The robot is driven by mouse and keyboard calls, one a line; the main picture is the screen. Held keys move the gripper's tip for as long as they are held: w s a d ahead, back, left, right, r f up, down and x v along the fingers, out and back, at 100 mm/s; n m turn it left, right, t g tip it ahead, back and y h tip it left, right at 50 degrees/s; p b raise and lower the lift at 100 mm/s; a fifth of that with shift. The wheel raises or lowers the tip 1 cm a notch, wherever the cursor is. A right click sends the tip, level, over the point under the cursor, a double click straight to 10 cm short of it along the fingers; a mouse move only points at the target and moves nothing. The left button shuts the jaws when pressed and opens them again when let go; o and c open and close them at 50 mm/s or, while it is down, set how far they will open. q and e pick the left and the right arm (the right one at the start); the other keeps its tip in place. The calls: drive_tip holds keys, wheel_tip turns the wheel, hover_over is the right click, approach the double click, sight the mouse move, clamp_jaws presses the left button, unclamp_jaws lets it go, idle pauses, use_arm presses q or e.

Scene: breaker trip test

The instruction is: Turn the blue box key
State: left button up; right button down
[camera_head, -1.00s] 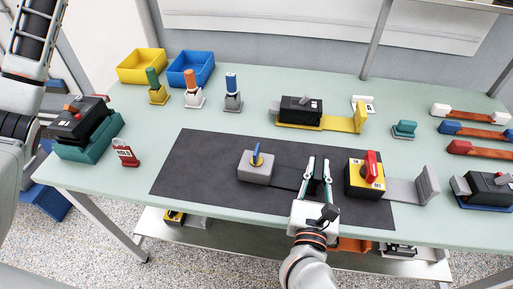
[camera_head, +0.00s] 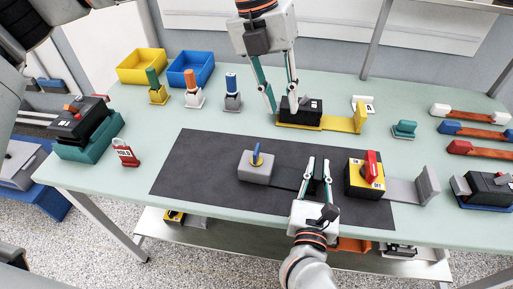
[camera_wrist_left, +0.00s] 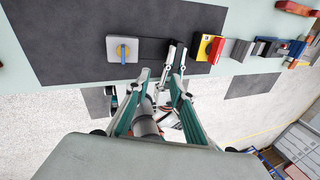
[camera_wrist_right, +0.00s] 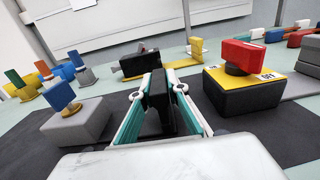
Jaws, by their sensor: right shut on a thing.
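The blue key (camera_head: 256,154) stands upright in the top of a grey box (camera_head: 255,174) on the dark mat. It also shows in the left wrist view (camera_wrist_left: 123,51) and the right wrist view (camera_wrist_right: 60,96). My right gripper (camera_head: 316,164) is shut on a black upright piece (camera_wrist_right: 158,98) to the right of the grey box. The lower end of this piece is hidden by the fingers.
A black breaker (camera_head: 301,107) sits on a yellow holder behind. Coloured keys on stands and two bins (camera_head: 190,68) are at back left. The mat's left part (camera_head: 195,165) is clear.

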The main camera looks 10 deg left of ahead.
sight(256, 148)
use_arm(q)
drive_tip(key=a+f+y, duration=0.1)
drive_tip(key=f, duration=0.4)
drive_tip(key=a+f+y, duration=0.1)
drive_tip(key=a+f, duration=0.1)
drive_tip(key=f, duration=0.3)
drive_tip(key=a+f+n+y, duration=0.1)
drive_tip(key=f, duration=0.4)
drive_tip(key=shift+s+a+f+t, duration=0.15)
drive_tip(key=shift+a+f+t, duration=0.15)
drive_tip(key=shift+a, duration=0.1)
clamp_jaws()
